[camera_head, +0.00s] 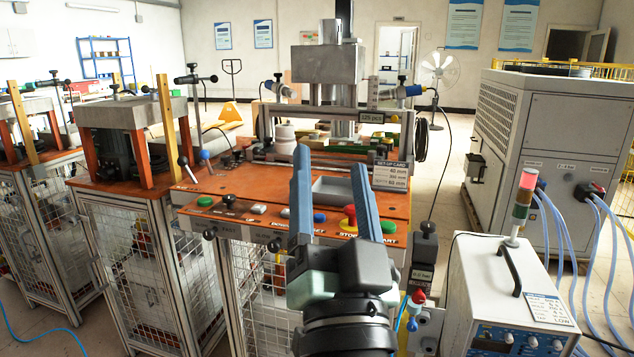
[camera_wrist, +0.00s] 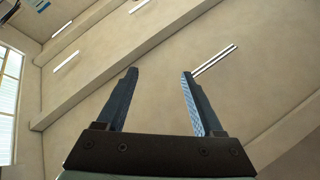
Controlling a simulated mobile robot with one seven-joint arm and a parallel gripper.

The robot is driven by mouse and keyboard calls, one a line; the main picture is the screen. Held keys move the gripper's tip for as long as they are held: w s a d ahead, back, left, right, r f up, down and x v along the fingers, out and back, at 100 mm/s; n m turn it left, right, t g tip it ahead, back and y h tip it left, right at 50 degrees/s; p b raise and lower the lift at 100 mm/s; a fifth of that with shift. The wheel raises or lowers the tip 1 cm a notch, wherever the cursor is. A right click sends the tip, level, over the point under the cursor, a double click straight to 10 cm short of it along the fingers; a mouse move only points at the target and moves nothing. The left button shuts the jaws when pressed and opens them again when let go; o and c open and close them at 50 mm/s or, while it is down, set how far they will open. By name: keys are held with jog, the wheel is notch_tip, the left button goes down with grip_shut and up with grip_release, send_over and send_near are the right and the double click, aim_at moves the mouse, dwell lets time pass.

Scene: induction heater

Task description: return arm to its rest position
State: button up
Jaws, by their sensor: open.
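My gripper (camera_head: 330,170) is in the lower middle of the head view, with its two blue fingers apart and nothing between them. It is in front of the induction heater's orange control panel (camera_head: 262,232) and hides part of it. In the wrist view my gripper (camera_wrist: 158,75) is also open and empty. The fingers there point up toward a plain ceiling with light strips. No task object is at the fingertips.
A heater press with a metal block (camera_head: 327,63) stands behind the panel. A power unit (camera_head: 515,290) with a signal light (camera_head: 523,195) is at right, with blue hoses (camera_head: 600,250) beside a large grey cabinet (camera_head: 545,120). Another station (camera_head: 130,115) stands at left.

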jog(key=s+a+r+n+t, duration=0.25)
jog(key=s+r+n, duration=0.25)
jog(key=s+r, duration=0.7)
notch_tip(320, 180, up, 31)
jog(key=w+h+p, duration=0.1)
jog(key=p, duration=2.7)
jog(key=shift+w+d+f, duration=0.2)
jog(key=shift+w+d, duration=0.1)
jog(key=shift+d, duration=0.15)
jog(key=shift+t, duration=0.25)
